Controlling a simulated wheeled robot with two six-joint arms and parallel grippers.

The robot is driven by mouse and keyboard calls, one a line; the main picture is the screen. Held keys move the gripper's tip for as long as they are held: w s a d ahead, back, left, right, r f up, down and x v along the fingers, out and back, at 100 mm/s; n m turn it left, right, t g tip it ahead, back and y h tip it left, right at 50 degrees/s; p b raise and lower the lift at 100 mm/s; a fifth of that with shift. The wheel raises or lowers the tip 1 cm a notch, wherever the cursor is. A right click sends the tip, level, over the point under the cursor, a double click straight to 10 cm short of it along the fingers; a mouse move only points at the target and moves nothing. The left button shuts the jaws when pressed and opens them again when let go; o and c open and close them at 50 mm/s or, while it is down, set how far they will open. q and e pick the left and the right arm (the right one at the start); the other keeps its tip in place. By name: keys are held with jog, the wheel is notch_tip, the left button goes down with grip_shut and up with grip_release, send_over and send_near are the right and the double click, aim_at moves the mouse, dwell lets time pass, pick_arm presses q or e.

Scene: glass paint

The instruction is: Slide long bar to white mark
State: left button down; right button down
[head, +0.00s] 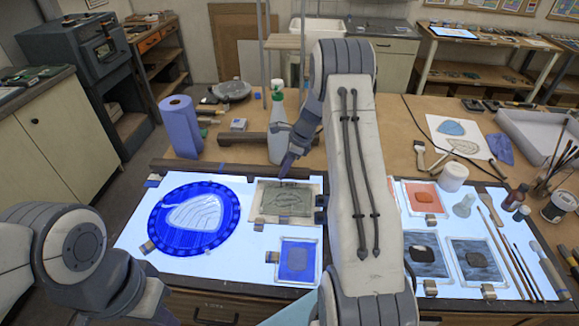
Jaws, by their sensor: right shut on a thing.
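My right gripper (287,168) reaches down from its pale grey arm, with its dark tips over the back edge of the light table. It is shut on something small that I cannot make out. I cannot tell for sure that this is the long bar. I cannot pick out a separate white mark; the lit panel (135,232) itself is white. My left arm is at the lower left and its fingertips are not visible.
A round blue glass piece (160,221), a grey-green leaf panel (285,201) and a small blue panel (297,262) lie on the light table. A blue paper roll (181,128) and a spray bottle (277,128) stand behind. My right arm blocks the table's middle.

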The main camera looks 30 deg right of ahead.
jog(key=c, duration=0.7)
grip_release()
jog(key=shift+a, duration=0.1)
jog(key=o, duration=0.4)
jog(key=shift+s+d, duration=0.1)
jog(key=shift+d, duration=0.1)
jog(key=shift+d, duration=0.1)
jog(key=shift+r, duration=0.15)
jog(key=shift+s+d+r, duration=0.1)
jog(key=shift+r, duration=0.15)
jog(key=b+v, duration=0.2)
jog(key=v, duration=0.7)
jog(key=shift+s+d+r+b, duration=0.1)
jog(key=shift+s+r+b, duration=0.05)
jog(key=shift+r+b, duration=0.2)
